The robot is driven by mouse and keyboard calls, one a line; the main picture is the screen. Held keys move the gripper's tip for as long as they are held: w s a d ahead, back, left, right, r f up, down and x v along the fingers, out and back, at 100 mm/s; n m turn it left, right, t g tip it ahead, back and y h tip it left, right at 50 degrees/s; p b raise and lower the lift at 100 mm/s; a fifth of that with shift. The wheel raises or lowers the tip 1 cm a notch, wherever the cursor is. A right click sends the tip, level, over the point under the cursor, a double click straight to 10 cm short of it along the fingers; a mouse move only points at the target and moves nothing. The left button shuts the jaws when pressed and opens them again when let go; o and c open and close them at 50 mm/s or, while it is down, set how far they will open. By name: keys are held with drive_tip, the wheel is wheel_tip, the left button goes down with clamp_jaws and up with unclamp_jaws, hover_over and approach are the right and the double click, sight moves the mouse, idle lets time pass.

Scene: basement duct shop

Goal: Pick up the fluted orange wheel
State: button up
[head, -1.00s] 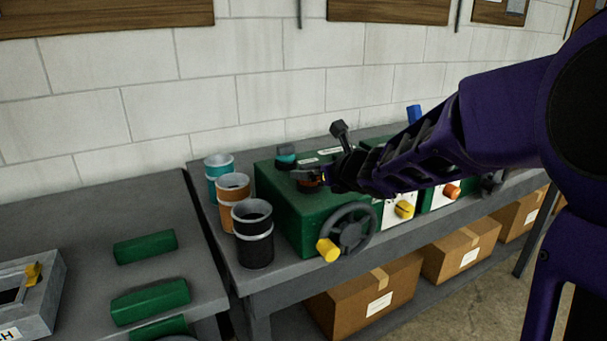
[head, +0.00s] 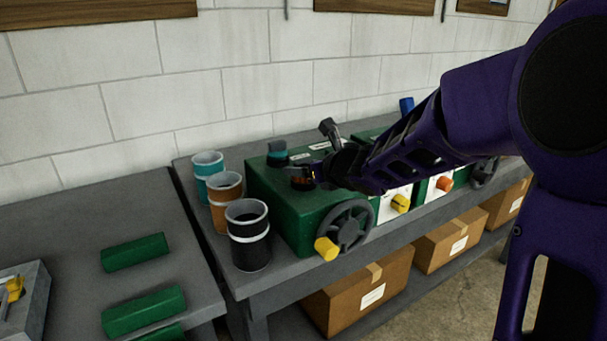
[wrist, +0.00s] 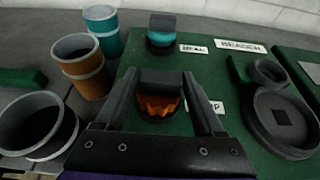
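The fluted orange wheel (wrist: 158,107) sits on the green box top between my gripper's fingers in the wrist view, with a dark grey block above its orange part. In the head view the orange wheel (head: 302,181) shows at the gripper's end, partly covered. My gripper (wrist: 162,88) is open, one finger on each side of the wheel. I cannot tell whether either finger touches it. In the head view my gripper (head: 318,174) reaches in from the right.
A teal wheel (wrist: 162,35) stands behind on the same green box (head: 290,205). Teal, orange and black canisters (head: 249,240) stand left of the box. A dark handwheel (head: 348,228) with a yellow handle is on its front. A dark lever (head: 330,130) rises behind my gripper.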

drive_tip(key=c, duration=1)
